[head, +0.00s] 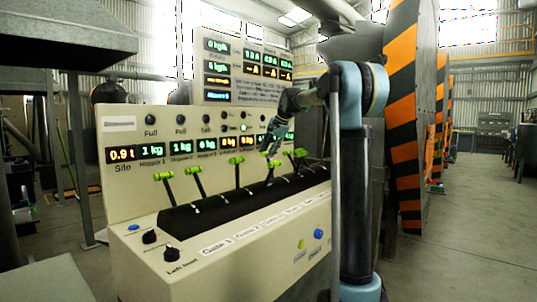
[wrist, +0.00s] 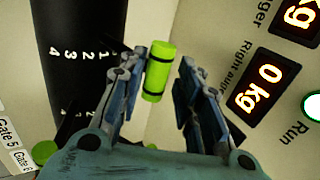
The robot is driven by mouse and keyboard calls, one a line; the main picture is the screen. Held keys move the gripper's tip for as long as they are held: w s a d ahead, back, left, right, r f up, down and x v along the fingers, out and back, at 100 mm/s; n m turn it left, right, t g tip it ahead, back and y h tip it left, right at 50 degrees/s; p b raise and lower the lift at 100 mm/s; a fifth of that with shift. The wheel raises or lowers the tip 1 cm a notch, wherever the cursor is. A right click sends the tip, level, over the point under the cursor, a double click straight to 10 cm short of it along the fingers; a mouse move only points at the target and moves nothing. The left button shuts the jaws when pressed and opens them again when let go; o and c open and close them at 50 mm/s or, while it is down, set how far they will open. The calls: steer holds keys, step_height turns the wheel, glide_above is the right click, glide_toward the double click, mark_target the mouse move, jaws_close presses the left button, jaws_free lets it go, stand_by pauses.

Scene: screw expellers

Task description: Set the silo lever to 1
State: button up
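The console has a row of levers with green handles. The leftmost lever (head: 165,175) stands nearest the display marked Silo (head: 122,155), but I cannot read a lever label that names it the silo lever. My gripper (head: 271,142) is over the right part of the row. In the wrist view my gripper (wrist: 164,57) is open, with a green lever handle (wrist: 157,72) between its fingers, closer to the left finger. I cannot tell whether they touch. A black scale (wrist: 78,50) beside the handle carries the numbers 1 to 4.
The beige console (head: 230,230) has knobs (head: 150,237) and gate labels on its front. In the wrist view, a Right auger display (wrist: 258,88) reads 0 kg, and another green handle (wrist: 44,152) shows at lower left. An orange-black striped panel (head: 402,120) stands right of my arm.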

steer(key=shift+w+d+f, duration=0.15)
steer(key=shift+d, duration=0.1)
steer(key=v, duration=1.2)
steer(key=shift+a, duration=0.2)
